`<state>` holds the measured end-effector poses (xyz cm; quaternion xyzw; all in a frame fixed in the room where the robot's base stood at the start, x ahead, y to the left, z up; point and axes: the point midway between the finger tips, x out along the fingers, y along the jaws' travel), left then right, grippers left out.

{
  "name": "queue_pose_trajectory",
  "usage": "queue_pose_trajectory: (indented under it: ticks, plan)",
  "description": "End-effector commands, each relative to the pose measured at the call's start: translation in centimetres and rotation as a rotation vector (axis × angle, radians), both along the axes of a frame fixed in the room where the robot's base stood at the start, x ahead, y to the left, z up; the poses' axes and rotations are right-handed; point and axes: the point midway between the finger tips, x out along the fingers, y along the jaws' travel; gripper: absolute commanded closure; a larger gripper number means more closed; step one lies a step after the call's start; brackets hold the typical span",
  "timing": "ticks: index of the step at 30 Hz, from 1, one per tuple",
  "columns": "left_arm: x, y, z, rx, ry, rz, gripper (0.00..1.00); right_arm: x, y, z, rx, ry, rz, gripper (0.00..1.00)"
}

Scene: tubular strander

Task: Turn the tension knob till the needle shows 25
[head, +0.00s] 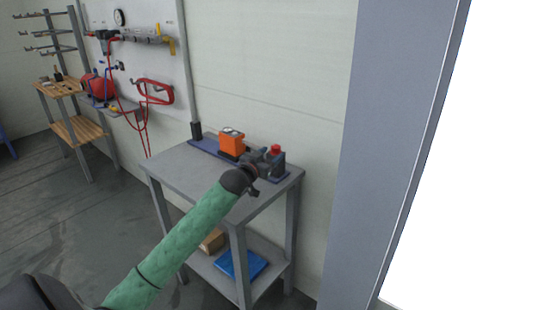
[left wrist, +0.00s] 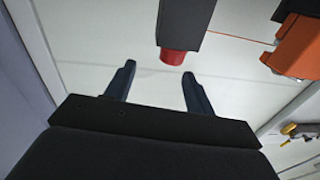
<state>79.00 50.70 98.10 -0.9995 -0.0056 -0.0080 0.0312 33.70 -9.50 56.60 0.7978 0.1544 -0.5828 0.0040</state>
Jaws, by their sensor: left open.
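The red knob (head: 276,149) sits on a dark grey block (head: 279,163) near the right end of the small grey table. An orange box (head: 231,143) stands to its left; I cannot read any needle or dial at this size. My left gripper (head: 268,158) reaches over the table beside the dark block and partly covers it. In the left wrist view the gripper (left wrist: 159,70) is open and empty, and the red knob (left wrist: 173,57) shows near its fingertips, apparently not gripped. The orange box (left wrist: 299,47) is at the right there. My right gripper is not in view.
The grey table (head: 185,168) has a lower shelf with a blue item (head: 241,264) and a cardboard box (head: 212,241). A pale wall is close behind, and a grey post (head: 385,150) stands to the right. A tool board with red hoses is at the back left.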

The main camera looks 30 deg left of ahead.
Motion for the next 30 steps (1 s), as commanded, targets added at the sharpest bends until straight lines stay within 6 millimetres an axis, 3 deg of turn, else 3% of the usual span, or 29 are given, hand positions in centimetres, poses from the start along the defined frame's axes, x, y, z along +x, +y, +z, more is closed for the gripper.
queue_pose_trajectory:
  ticks: [1,6,11,30]
  plan:
    - [-0.3,0.0,-0.8,-0.007,-0.002,0.024,0.46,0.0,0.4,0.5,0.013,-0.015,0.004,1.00]
    - [-1.0,0.6,-0.6,-0.018,0.009,0.086,0.46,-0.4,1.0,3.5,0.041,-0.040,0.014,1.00]
    - [-1.0,0.9,-0.4,-0.019,0.014,0.105,0.46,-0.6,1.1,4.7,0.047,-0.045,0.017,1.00]
    - [6.1,1.7,-0.3,-0.018,0.015,0.104,0.46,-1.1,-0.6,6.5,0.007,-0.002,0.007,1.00]
